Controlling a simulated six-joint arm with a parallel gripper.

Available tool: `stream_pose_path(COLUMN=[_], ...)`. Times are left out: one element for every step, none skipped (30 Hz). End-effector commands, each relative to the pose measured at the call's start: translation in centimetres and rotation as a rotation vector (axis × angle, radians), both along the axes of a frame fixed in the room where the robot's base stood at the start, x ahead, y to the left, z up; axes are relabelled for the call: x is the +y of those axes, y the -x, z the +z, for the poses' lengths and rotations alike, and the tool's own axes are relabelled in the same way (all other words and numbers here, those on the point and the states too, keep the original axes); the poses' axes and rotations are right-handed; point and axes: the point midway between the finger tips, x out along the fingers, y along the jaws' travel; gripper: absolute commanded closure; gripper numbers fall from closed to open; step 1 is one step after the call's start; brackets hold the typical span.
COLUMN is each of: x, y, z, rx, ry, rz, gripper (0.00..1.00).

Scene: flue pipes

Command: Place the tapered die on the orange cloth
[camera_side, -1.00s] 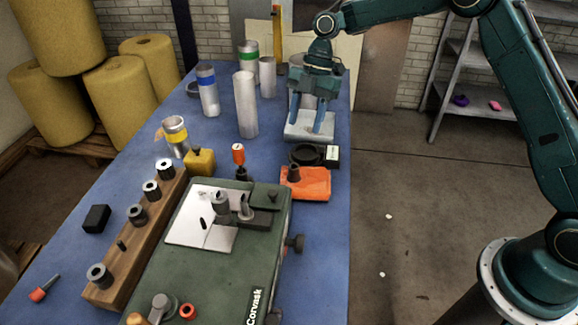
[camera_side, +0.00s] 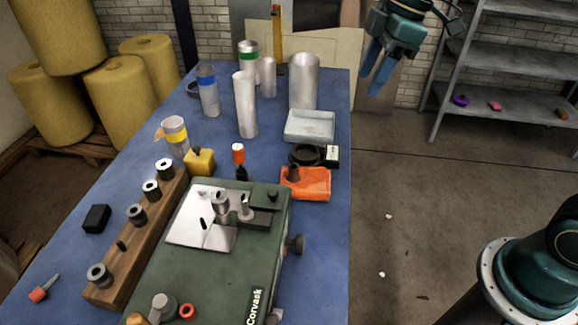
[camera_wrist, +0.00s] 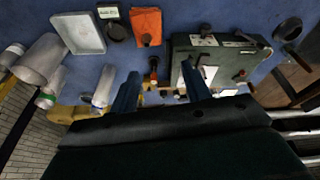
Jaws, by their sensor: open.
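The orange cloth (camera_side: 312,184) lies on the blue table, right of the green machine, and also shows at the top of the wrist view (camera_wrist: 152,18). A small dark tapered piece, which looks like the tapered die (camera_side: 293,173), stands upright on the cloth near its left edge. It appears as a dark spot on the cloth in the wrist view (camera_wrist: 147,39). My gripper (camera_side: 374,82) is raised beyond the table's right edge, well away from the cloth. Its blue fingers are apart with nothing between them, as the wrist view also shows (camera_wrist: 160,88).
A shallow grey tray (camera_side: 310,137), a black ring (camera_side: 306,154) and a small labelled box (camera_side: 332,156) sit behind the cloth. Several metal pipes (camera_side: 245,105) stand at the back. The green machine (camera_side: 225,270) and a wooden rack (camera_side: 140,245) fill the front.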

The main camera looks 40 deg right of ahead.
Motion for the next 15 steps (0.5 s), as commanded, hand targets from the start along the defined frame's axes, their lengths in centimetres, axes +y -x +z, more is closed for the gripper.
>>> stream_pose_path(x=[-0.2,-0.3,-0.5,-0.6,-0.8,-1.0,-1.1,-1.3,-1.5,-1.7,-1.8,-2.1,-2.2,-2.4,-2.6], y=[1.2,1.8,2.7,3.3,4.0,4.8,5.5,6.1,7.0,7.7,8.3,9.2,9.8,10.5,11.3], z=[0.6,0.8,1.1,1.3,1.5,1.7,1.8,1.9,2.0,2.1,2.1,2.2,2.1,2.1,2.1], rx=[-0.011,-0.014,-0.021,-0.025,-0.029,-0.036,-0.04,-0.044,-0.051,-0.055,-0.06,-0.067,-0.073,-0.078,-0.086], ry=[0.0,-0.001,-0.002,-0.003,-0.006,-0.008,-0.01,-0.013,-0.017,-0.019,-0.022,-0.028,-0.032,-0.036,-0.042], rz=[-0.048,-0.078,-0.12,-0.151,-0.182,-0.224,-0.254,-0.287,-0.328,-0.359,-0.389,-0.431,-0.462,-0.493,-0.534], gripper=[0.52,0.52,0.52,0.52,0.52,0.52,0.52,0.52,0.52,0.52,0.52,0.52,0.52,0.52,0.52])
